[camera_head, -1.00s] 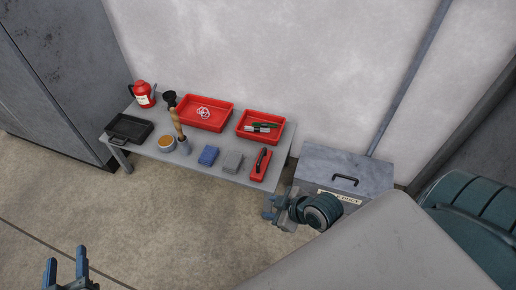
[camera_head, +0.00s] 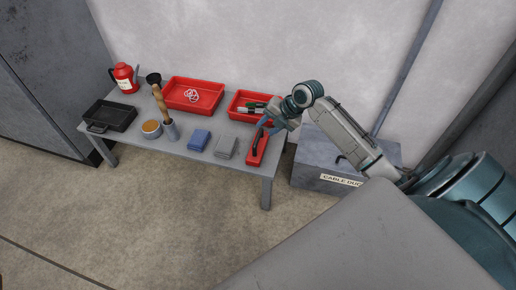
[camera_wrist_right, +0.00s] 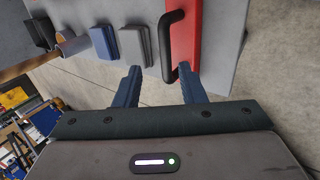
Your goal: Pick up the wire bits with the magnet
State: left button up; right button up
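A red block with a black bar handle, which looks like the magnet (camera_head: 256,152), lies near the front right end of the grey table. My right gripper (camera_head: 268,126) is just over its handle. In the right wrist view the open blue fingers of my right gripper (camera_wrist_right: 160,84) point at the block, and the black handle (camera_wrist_right: 171,45) reaches down between the fingertips, closer to the right finger. The red body (camera_wrist_right: 210,25) lies behind the handle. I cannot make out any wire bits in these views. My left gripper is out of the picture.
A grey box (camera_head: 312,160) stands right.

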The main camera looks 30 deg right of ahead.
aim_at(259, 137)
jog(key=shift+x, duration=1)
jog(key=b+x, duration=0.1)
jog(key=x, duration=0.2)
jog(key=s+b+x, duration=0.1)
jog(key=shift+w+f+b, duration=0.2)
jog(key=shift+f+b, duration=0.15)
jog(key=shift+f, duration=0.2)
jog(key=shift+w+a+f, duration=0.15)
jog(key=shift+w+f, duration=0.05)
jog(key=shift+f, duration=0.05)
jog(key=shift+c, duration=0.7)
grip_shut()
